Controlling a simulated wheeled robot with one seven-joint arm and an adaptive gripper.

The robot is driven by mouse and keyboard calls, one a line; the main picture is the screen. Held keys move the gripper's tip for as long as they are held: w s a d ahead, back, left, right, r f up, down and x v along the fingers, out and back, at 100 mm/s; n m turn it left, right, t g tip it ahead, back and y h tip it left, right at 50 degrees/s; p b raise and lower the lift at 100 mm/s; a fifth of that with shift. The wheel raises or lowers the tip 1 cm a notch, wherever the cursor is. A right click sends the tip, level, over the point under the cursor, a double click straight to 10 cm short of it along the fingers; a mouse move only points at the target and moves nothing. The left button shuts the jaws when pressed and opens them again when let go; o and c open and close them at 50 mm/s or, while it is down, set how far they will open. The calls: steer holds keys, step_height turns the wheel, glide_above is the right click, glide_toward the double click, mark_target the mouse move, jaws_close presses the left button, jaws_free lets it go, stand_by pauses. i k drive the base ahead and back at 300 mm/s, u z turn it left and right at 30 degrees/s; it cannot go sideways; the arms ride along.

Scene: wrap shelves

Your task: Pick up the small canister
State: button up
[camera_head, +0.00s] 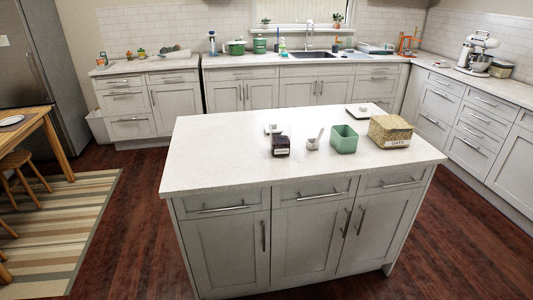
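A small dark brown canister (280,147) with a pale label stands on the white top of the kitchen island (215,160), left of the middle of its back half. A larger container (390,132) labelled OATS, with a pale grainy look, stands on the same top to the right. The frame does not settle which container the task names, but the dark one is clearly the smaller of these two. My gripper is not in view.
A small white mortar-like cup (312,144) stands just right of the dark canister, then a green open box (344,139). The island's left and front top are clear. A wooden table (35,130) stands far left.

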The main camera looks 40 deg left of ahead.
mark_target(281, 132)
steer(key=k, duration=0.25)
steer(key=u, duration=0.8)
